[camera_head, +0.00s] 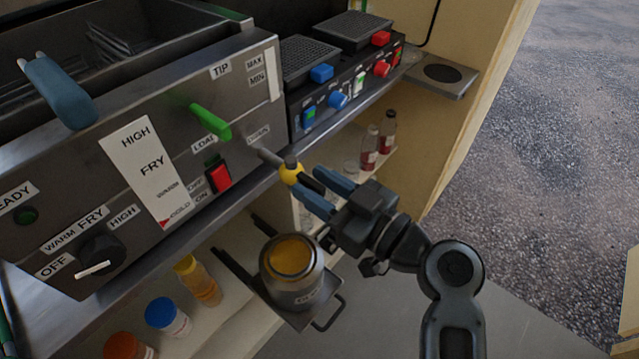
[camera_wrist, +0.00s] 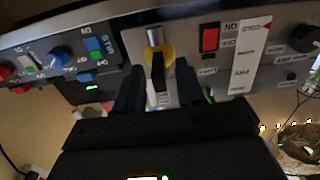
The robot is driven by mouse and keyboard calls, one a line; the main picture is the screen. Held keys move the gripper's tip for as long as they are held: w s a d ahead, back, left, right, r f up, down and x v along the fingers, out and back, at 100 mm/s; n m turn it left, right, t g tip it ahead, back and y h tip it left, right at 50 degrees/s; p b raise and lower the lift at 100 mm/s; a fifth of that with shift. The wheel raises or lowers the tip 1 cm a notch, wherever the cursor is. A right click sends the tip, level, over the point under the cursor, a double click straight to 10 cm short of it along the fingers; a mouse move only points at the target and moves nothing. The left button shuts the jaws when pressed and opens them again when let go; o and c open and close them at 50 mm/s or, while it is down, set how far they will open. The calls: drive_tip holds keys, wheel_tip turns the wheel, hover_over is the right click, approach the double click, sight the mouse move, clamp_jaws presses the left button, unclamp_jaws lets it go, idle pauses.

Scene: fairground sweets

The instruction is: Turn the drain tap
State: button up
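The drain tap (camera_head: 291,171) sticks out of the fryer front's lower right, below the DRAIN label. It has a metal pipe, a yellow body and a black lever. In the wrist view the tap (camera_wrist: 158,54) is near the middle, its black lever pointing toward me. My gripper (camera_head: 325,192) is just in front of the tap. Its two blue fingers are apart, one on each side of the lever's line. In the wrist view my gripper (camera_wrist: 157,88) shows gaps between the lever and both fingers. I cannot tell how far the fingertips reach along the lever.
A metal pot (camera_head: 292,287) stands on a pull-out shelf below the tap. The red switch (camera_head: 219,176) and green handle (camera_head: 211,123) are to the tap's left. A control box (camera_head: 345,93) is at upper right. Bottles (camera_head: 369,148) stand on a shelf behind my gripper.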

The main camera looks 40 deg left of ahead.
clamp_jaws()
idle(0.5)
drive_tip(key=m+b, duration=0.1)
drive_tip(key=m, duration=0.3)
drive_tip(key=shift+w+d+m, duration=0.1)
drive_tip(key=shift+w+m, duration=0.05)
drive_tip(key=shift+m, duration=0.25)
drive_tip(key=m, duration=0.4)
drive_tip(key=shift+w+m+p, duration=0.1)
drive_tip(key=shift+m+p, duration=0.2)
drive_tip(key=m+p, duration=0.2)
drive_tip(key=m, duration=0.3)
drive_tip(key=shift+w+f+m+p, duration=0.15)
drive_tip(key=shift+m+p, duration=0.25)
drive_tip(key=shift+m, duration=0.5)
drive_tip(key=shift+s+f+m+p, duration=0.1)
drive_tip(key=shift+m+p, duration=0.25)
drive_tip(key=shift+m, duration=0.55)
